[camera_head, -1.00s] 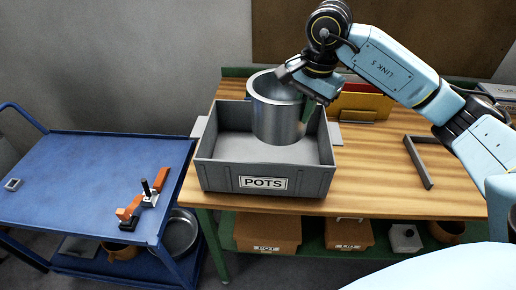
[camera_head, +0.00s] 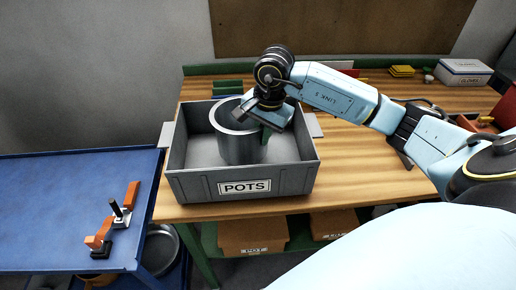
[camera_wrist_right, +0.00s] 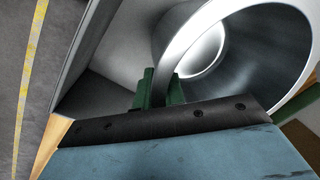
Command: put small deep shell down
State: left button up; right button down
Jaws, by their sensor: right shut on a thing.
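The small deep shell (camera_head: 236,143) is a shiny silver metal pot, upright and open at the top. It is inside the grey crate (camera_head: 190,186) labelled POTS in the head view. My right gripper (camera_head: 266,128) is shut on the shell's right rim. In the right wrist view the shell (camera_wrist_right: 262,50) shows its hollow inside, with green fingers (camera_wrist_right: 160,88) at its wall. The shell's base is hidden by the crate's front wall, so I cannot tell if it touches the floor. My left gripper is not in view.
The crate stands on a wooden bench (camera_head: 370,165). A blue cart (camera_head: 60,200) with an orange and black clamp (camera_head: 112,222) is at the left. A white box (camera_head: 463,72) is at the back right. Brown bins (camera_head: 254,232) sit on the shelf below.

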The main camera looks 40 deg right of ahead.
aim_at(261, 147)
jog(key=shift+w+f, duration=0.1)
jog(key=shift+f, duration=0.6)
notch_tip(261, 147, down, 3)
jog(key=shift+f, duration=0.1)
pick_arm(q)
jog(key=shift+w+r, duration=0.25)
pick_arm(e)
jog(key=shift+f, duration=0.15)
jog(key=c, duration=1.5)
grip_release()
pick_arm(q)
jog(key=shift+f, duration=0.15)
